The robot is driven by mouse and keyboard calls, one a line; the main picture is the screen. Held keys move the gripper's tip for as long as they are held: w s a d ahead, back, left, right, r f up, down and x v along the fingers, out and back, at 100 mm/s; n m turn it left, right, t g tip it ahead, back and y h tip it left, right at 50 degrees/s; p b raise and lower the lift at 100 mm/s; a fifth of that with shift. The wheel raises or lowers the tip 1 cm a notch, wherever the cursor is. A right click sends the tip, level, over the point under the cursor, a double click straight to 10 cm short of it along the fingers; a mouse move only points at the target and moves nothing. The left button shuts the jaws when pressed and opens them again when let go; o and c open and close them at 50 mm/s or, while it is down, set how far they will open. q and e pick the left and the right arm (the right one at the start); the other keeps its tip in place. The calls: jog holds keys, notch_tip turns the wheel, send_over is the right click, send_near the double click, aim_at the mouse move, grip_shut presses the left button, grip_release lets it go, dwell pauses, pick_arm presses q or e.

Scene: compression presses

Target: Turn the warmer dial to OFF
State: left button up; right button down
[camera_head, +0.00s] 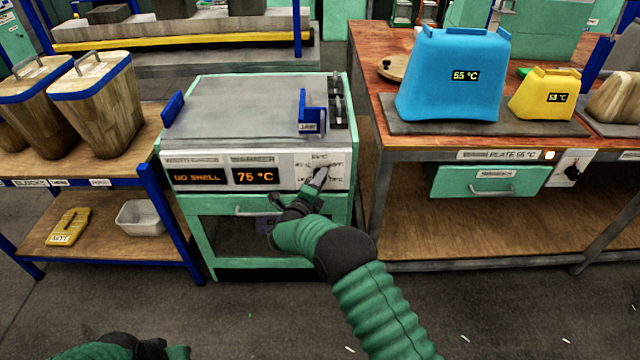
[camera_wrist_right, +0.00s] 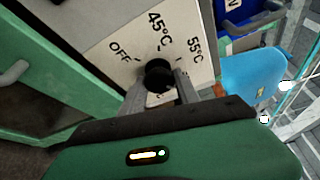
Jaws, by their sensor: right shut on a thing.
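The warmer dial is a black round knob (camera_wrist_right: 158,74) on a pale panel marked OFF, 45°C and 55°C in the right wrist view. My right gripper (camera_wrist_right: 160,84) is shut on the knob, one finger on each side. I cannot tell which mark the dial points at. In the head view my right gripper (camera_head: 319,178) is at the right part of the front panel (camera_head: 290,172) of a green-and-white machine and hides the knob. Part of my left arm's end (camera_head: 150,348) shows at the bottom left; its fingers are unclear.
The machine's display (camera_head: 255,176) reads 75 °C. At right, a bench holds a blue block (camera_head: 450,95) reading 55 °C and a yellow block (camera_head: 540,100). A shelf with wooden blocks (camera_head: 100,100) stands left.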

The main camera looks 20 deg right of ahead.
jog(key=m+t+y, duration=0.2)
jog(key=m+y, duration=0.2)
jog(key=m, duration=0.6)
jog(key=m+t+y, duration=0.2)
jog(key=m+y, duration=0.2)
jog(key=m, duration=0.6)
jog(key=m+t+y, duration=0.2)
jog(key=m+y, duration=0.1)
jog(key=m, duration=0.7)
jog(key=shift+s+f+m+t+y, duration=0.1)
jog(key=shift+f+m+t+y, duration=0.2)
jog(key=shift+f+t+y, duration=0.1)
dwell(0.3)
jog(key=c, duration=1.3)
grip_release()
jog(key=shift+o, duration=1.3)
jog(key=shift+r, duration=0.1)
